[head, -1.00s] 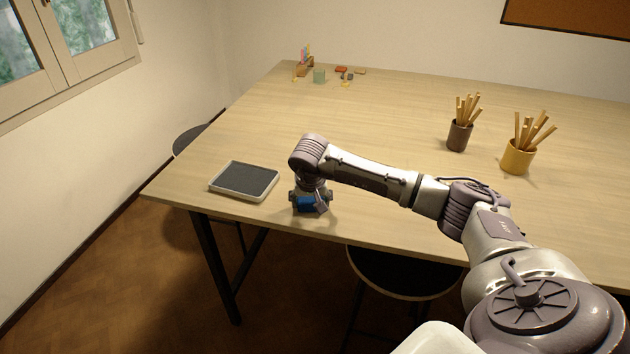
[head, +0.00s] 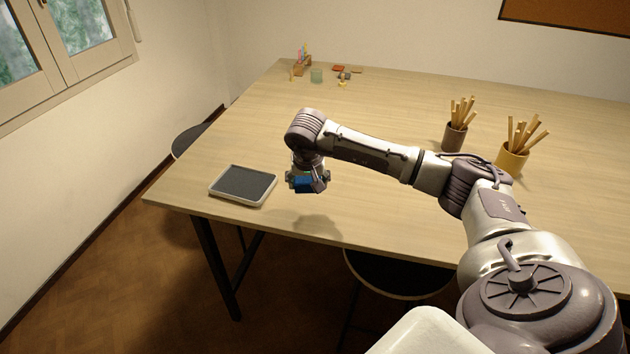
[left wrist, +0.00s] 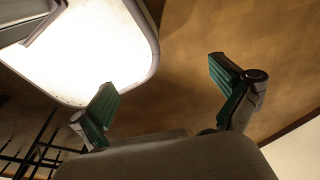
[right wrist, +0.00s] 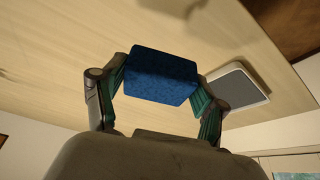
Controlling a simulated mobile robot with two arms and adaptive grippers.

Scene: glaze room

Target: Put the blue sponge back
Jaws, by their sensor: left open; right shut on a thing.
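The blue sponge (head: 303,184) is held in my right gripper (head: 307,183), above the table near its front edge. In the right wrist view the sponge (right wrist: 161,77) sits between the two green-padded fingers of the right gripper (right wrist: 162,90), which are shut on it. A shallow tray (head: 217,191) with a pale rim and dark grey inside lies on the table, just left of the sponge. The tray also shows in the right wrist view (right wrist: 262,99), to the right of the sponge. My left gripper (left wrist: 168,95) shows only in the left wrist view, open and empty, above the floor.
A brown cup (head: 453,138) and a yellow cup (head: 511,163), both full of sticks, stand at the table's right. Small coloured items and a green block (head: 316,76) sit at the far left end. Stools (head: 396,278) stand by the table. The middle of the table (head: 380,115) is clear.

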